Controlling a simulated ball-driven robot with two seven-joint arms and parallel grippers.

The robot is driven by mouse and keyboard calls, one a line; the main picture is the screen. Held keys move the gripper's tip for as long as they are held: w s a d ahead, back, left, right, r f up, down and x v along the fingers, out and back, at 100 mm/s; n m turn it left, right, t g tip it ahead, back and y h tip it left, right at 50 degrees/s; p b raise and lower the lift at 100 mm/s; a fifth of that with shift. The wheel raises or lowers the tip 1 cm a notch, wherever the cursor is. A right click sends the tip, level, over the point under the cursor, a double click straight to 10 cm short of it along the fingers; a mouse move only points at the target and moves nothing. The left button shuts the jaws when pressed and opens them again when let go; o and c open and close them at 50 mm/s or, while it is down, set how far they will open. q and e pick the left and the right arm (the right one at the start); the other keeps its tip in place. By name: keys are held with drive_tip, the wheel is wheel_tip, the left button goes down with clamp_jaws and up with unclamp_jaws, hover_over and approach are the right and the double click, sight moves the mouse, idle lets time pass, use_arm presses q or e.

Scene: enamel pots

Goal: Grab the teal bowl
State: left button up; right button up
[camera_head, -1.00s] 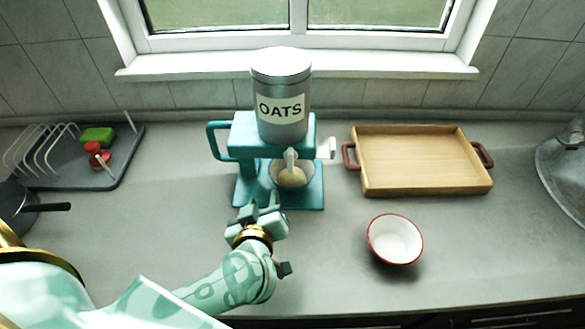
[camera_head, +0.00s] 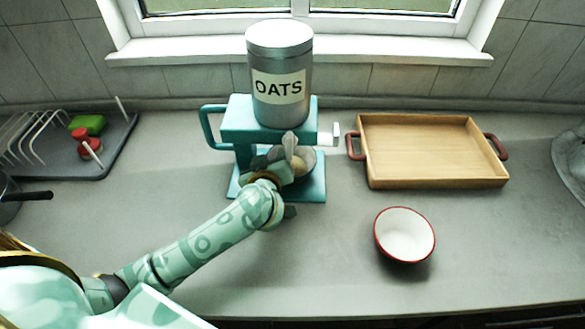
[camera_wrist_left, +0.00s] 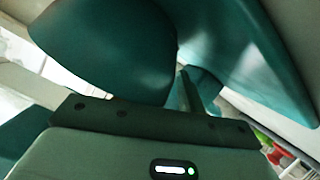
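A teal dispenser stand (camera_head: 238,121) holds a metal OATS canister (camera_head: 279,85) on top. Below its spout is a bowl (camera_head: 309,160), mostly hidden by my left gripper (camera_head: 287,157), so its colour is hard to read there. My left gripper is at the bowl's near side, above the stand's base. In the left wrist view a large rounded teal surface (camera_wrist_left: 105,45), seemingly the bowl, fills the upper left, very close to the gripper. Whether the fingers are open or closed on its rim does not show. My right gripper is in neither view.
A white bowl with a red rim (camera_head: 405,236) sits at the front right. A wooden tray (camera_head: 430,150) with red handles lies behind it. A dish rack (camera_head: 100,160) with a green sponge (camera_head: 88,125) is at the left. The front middle counter is clear.

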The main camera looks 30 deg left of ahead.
use_arm(q)
drive_tip(key=shift+s+r, duration=0.1)
drive_tip(key=shift+c, duration=0.7)
clamp_jaws()
